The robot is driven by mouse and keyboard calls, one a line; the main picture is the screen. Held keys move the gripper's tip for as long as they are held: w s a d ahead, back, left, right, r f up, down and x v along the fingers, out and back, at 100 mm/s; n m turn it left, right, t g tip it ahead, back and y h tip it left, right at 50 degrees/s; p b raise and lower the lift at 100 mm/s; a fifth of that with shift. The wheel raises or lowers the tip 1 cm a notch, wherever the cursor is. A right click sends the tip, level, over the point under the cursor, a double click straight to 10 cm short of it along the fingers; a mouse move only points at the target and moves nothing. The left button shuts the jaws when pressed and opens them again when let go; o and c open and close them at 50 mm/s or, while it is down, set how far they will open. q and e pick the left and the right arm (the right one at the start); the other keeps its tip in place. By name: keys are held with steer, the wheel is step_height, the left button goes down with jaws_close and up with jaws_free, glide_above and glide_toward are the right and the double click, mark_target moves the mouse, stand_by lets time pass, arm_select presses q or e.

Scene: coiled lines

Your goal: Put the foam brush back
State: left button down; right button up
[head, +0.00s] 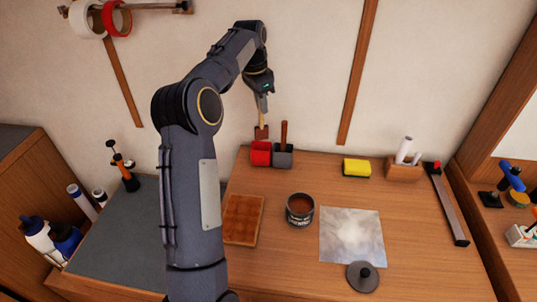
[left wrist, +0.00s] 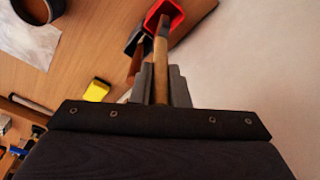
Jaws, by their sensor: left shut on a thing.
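Whether the head has entered the cup I cannot tell. A grey cup (head: 283,160) stands right beside the red one, with a brown-handled tool (head: 284,133) upright in it. My right gripper is out of view.
An open tin (head: 300,218) of brown liquid, a brown tile-patterned slab (head: 243,218), a pale sheet (head: 350,236) and a dark round lid (head: 362,277) lie nearer on the bench. A yellow sponge (head: 356,169) and a wooden holder (head: 404,171) are to the right. The wall is close behind the cups.

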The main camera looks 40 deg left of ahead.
mark_target(260, 126)
arm_select(q)
steer(key=shift+a+f, duration=0.2)
steer(key=shift+f, duration=0.15)
step_height(260, 126, down, 9)
steer(key=shift+w+f, duration=0.1)
steer(key=shift+f, duration=0.1)
steer(key=c, duration=1.4)
jaws_free()
